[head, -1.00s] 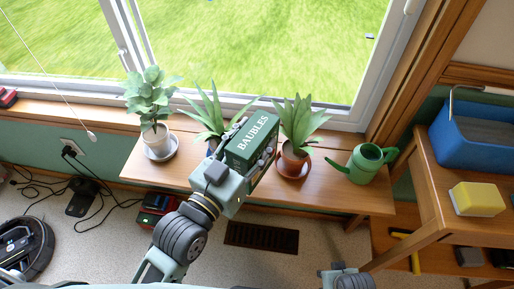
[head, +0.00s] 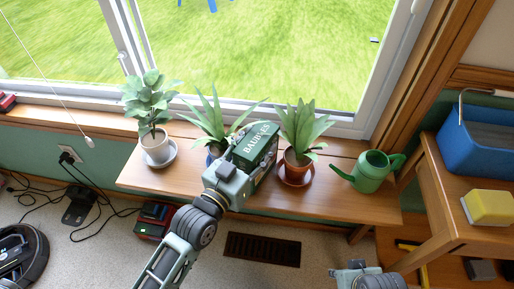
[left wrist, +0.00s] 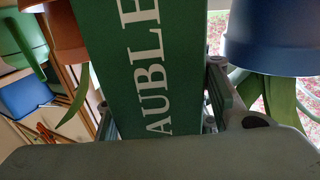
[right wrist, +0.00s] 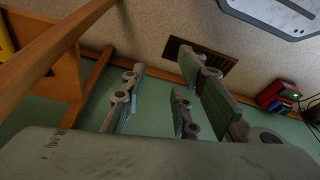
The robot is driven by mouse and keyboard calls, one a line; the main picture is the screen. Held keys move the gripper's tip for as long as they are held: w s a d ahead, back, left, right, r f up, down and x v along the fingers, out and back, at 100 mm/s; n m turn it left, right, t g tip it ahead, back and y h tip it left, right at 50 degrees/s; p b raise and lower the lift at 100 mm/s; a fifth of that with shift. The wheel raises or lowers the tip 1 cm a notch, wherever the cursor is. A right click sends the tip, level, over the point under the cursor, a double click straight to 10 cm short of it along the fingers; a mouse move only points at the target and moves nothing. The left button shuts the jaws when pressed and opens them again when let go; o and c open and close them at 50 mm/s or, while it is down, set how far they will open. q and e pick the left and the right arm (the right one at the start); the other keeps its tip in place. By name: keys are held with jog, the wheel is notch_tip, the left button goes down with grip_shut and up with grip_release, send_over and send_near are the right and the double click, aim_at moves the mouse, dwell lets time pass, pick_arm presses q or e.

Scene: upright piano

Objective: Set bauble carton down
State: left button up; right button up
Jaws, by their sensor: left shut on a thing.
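The green bauble carton (head: 257,143) with white lettering is held by my left gripper (head: 245,160) between the two spiky plants over the wooden shelf (head: 225,196). I cannot tell whether its base touches the shelf. In the left wrist view the carton (left wrist: 150,60) fills the middle, with fingers of my left gripper (left wrist: 160,105) on both sides of it. My right gripper (right wrist: 165,95) is empty, its fingers apart; in the head view it is low at the bottom edge.
On the shelf stand a leafy plant in a white pot (head: 155,146), a spiky plant with a blue pot (head: 213,155), another in a terracotta pot (head: 296,166), and a green watering can (head: 370,171). Bare shelf lies along the front. A wooden stand (head: 440,190) is at right.

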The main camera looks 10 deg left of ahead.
pick_arm(q)
jog(key=o, duration=0.9)
jog(key=shift+f, duration=0.15)
jog(key=shift+o, duration=1.1)
